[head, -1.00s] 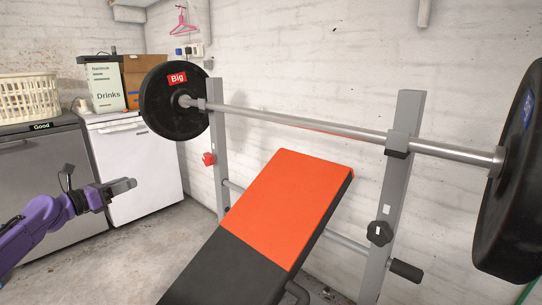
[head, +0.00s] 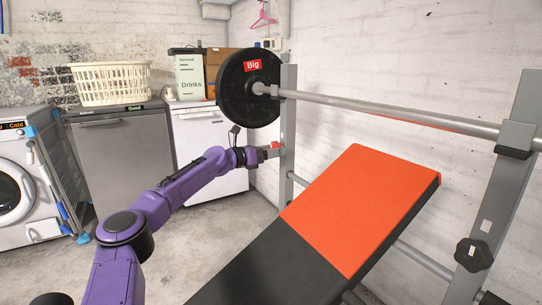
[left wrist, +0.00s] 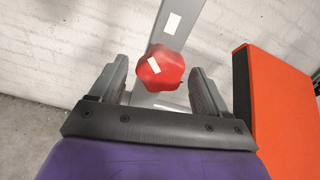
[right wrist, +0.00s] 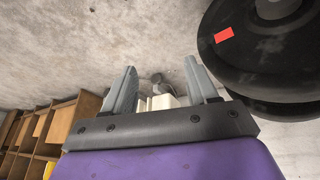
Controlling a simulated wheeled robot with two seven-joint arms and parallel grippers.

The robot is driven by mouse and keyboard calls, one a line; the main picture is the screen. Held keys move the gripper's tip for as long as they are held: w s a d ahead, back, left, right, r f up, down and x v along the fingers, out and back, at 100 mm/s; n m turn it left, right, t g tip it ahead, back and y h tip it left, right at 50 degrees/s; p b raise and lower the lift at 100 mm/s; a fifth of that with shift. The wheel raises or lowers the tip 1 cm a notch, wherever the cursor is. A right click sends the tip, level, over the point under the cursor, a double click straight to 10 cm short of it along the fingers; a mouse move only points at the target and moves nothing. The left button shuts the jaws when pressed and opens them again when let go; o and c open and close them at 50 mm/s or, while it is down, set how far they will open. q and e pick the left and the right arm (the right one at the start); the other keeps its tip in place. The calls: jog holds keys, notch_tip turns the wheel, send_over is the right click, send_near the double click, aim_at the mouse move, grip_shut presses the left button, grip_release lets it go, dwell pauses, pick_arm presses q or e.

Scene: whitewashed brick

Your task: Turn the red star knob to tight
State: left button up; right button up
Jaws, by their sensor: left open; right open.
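The red star knob (left wrist: 165,72) sits on the grey upright post (left wrist: 181,38) of the weight bench. A white mark is on the knob's face, and another on the post above it; the two tilt different ways. In the head view only a bit of the knob (head: 276,146) shows beside the post. My left gripper (head: 268,152) is open at the knob, which lies between its two fingers with visible gaps on both sides. My right gripper (right wrist: 162,80) is open and empty, away from the knob; the head view does not show it.
The barbell (head: 380,112) with a black plate (head: 240,95) labelled "Big" rests above the knob. The orange and black bench pad (head: 365,205) is right of the left gripper. A black star knob (head: 473,255) is on the other post. Wooden shelves (right wrist: 62,122) show in the right wrist view.

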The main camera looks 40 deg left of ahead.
pick_arm(q)
jog(key=c, duration=1)
jog(key=shift+c, duration=0.2)
jog(key=shift+m, duration=0.3)
jog(key=m+p, duration=0.1)
jog(key=m, duration=0.7)
jog(key=shift+a, duration=0.2)
jog(key=o, duration=1)
